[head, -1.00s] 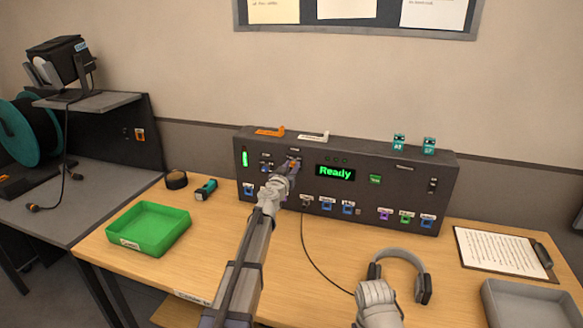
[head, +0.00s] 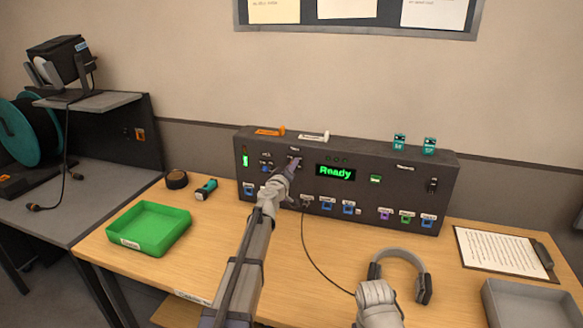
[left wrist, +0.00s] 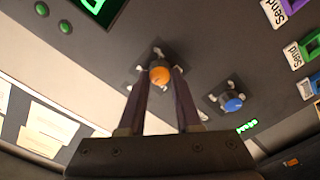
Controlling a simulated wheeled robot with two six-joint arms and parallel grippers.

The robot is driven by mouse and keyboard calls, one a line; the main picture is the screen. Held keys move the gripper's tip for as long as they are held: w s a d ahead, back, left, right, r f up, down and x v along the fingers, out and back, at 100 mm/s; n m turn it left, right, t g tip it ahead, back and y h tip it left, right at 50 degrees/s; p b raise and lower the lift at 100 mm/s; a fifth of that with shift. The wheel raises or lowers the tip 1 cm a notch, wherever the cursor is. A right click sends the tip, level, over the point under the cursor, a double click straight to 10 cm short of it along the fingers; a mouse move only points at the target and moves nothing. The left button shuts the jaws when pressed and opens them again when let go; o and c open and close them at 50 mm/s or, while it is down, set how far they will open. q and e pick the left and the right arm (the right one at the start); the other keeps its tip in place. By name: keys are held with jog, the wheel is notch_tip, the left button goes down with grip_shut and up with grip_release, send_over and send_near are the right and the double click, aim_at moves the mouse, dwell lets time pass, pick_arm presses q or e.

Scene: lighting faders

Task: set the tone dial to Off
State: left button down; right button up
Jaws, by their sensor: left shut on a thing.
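The wrist view shows an orange-capped dial (left wrist: 160,75) on a dark square plate on the console. My left gripper (left wrist: 160,85) is shut on this dial, one finger on each side. In the head view my left gripper (head: 292,167) reaches the upper left of the dark console (head: 400,190) and covers most of that dial. A label sits just above it, too small to read surely. A second dial with a blue cap (left wrist: 232,103) is beside it, untouched. My right gripper's fingers do not show; only a pale part of my right arm is at the bottom.
A green display (head: 335,173) reads "Ready" right of the gripper. Coloured sockets run along the console's lower edge, with a cable (head: 312,250) hanging from one. Headphones (head: 402,262), a green tray (head: 148,228), a torch (head: 206,189) and a clipboard (head: 500,252) lie on the table.

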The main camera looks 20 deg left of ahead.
pick_arm(q)
jog(key=n, duration=2.6)
jog(key=shift+d+f, duration=0.1)
jog(key=shift+f, duration=0.15)
jog(key=shift+n, duration=0.3)
jog(key=c, duration=0.6)
grip_release()
jog(key=shift+s, duration=0.1)
